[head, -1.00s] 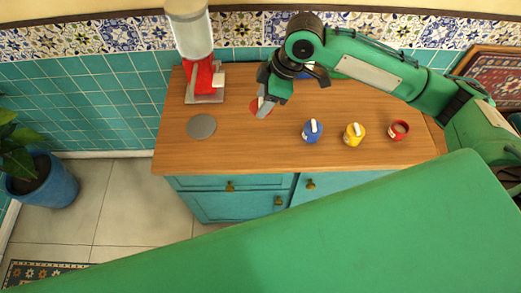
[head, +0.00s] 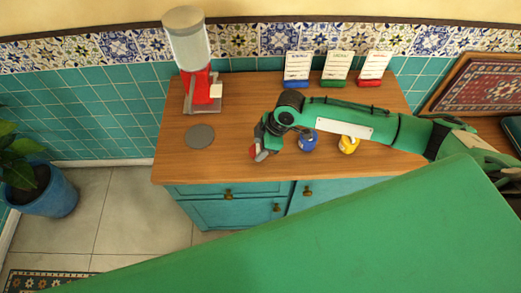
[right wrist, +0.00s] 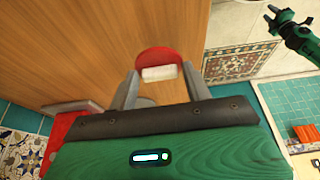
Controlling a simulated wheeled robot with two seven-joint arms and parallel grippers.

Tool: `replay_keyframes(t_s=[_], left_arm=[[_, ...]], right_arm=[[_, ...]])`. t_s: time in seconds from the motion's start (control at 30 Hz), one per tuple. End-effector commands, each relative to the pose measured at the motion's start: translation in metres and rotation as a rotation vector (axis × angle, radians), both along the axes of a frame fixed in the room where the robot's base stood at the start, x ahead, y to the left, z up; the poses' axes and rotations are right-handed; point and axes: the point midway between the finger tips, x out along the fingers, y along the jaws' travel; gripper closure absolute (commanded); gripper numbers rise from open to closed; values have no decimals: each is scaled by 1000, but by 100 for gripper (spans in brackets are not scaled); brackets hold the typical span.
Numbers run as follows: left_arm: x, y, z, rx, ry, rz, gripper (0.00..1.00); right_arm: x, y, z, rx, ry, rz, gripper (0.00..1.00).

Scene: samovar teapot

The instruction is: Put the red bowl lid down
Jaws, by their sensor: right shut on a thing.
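My right gripper (head: 262,150) is shut on the red bowl lid (head: 254,152), near the counter's front edge. In the right wrist view the red lid (right wrist: 158,58) has a pale block-shaped handle (right wrist: 160,74) between the two fingers (right wrist: 159,88). The lid looks to be above the wooden counter (right wrist: 85,40); I cannot tell if it touches. The red bowl is not visible; my right arm covers the counter's right part. A green arm in the wrist view's top right ends in what looks like my left gripper (right wrist: 270,15); its jaws are too small to read.
A grey disc (head: 200,136) lies on the counter (head: 225,165), left of my gripper. A red-based dispenser (head: 205,85) stands at back left. Blue (head: 308,142) and yellow (head: 347,145) pots stand partly behind my arm. Three cards (head: 335,68) stand along the back. The counter's front left is clear.

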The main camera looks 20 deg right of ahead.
Motion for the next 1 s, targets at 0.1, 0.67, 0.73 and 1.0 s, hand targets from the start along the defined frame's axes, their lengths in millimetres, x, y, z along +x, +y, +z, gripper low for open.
replay_keyframes(t_s=[0.1, 0.67, 0.73, 1.0], left_arm=[[1, 0, 4, 0, -1, 0, 64], [1, 2, 5, 2, -1, 0, 64], [1, 2, 5, 2, -1, 0, 64], [1, 2, 5, 3, -2, 1, 64]], right_arm=[[-1, 0, -18, -1, 5, 0, 72], [-1, 0, -34, -1, 1, 1, 27], [-1, 0, -34, -1, 1, 0, 27], [0, -1, -31, 0, 0, 0, 27]])
